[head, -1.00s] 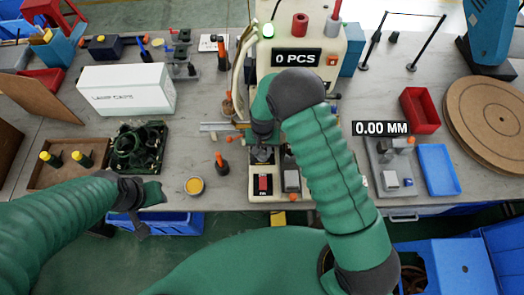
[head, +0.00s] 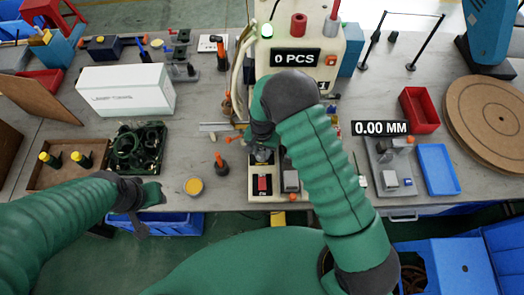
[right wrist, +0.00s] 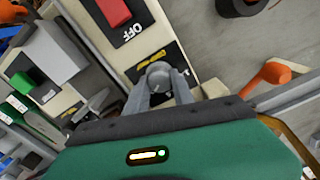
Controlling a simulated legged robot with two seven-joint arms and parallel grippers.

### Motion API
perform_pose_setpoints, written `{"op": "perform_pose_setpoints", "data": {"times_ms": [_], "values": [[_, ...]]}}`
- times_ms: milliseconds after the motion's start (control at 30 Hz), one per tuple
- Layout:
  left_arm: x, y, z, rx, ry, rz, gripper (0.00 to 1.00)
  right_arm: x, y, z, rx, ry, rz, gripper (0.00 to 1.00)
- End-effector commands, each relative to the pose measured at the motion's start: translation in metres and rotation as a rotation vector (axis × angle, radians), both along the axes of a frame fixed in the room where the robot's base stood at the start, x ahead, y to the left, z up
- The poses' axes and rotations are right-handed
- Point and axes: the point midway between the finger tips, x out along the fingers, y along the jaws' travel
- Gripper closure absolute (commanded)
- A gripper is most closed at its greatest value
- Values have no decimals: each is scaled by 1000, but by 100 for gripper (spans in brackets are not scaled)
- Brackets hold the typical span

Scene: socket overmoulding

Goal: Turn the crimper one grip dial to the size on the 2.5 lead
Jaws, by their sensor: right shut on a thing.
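The crimper (head: 345,60) is a cream machine with a "0 PCS" display, in the middle of the bench. Its grey round grip dial (right wrist: 159,76) sits on a black and yellow label in the right wrist view. My right gripper (right wrist: 160,84) is shut on the dial, one finger on each side. In the head view my right gripper (head: 262,145) is low at the crimper's front, partly hidden by my own arm. My left gripper (head: 150,195) hangs by the bench's front edge, away from the crimper; its fingers are unclear. I cannot make out the 2.5 lead or the dial's marks.
A red switch (right wrist: 114,10) marked OFF sits beside the dial. An orange-handled lever (right wrist: 270,75) is close by my right gripper. A yellow-topped pot (head: 193,186) stands left of the crimper. A "0.00 MM" gauge (head: 381,128) stands to the right.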

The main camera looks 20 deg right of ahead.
Motion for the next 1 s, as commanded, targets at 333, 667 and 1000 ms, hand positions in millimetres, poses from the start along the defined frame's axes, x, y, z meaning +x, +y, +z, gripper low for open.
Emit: {"op": "perform_pose_setpoints", "data": {"times_ms": [333, 667, 1000], "values": [[0, 0, 0, 0, 0, 0, 64, -3, 1, -2, 1, 7, 1, 49], [0, 0, -3, 0, 0, 0, 64, 0, 1, 22, 1, 0, 2, 49], [0, 0, -10, 0, 0, 0, 64, 0, 2, 120, 1, 0, 2, 49]]}}
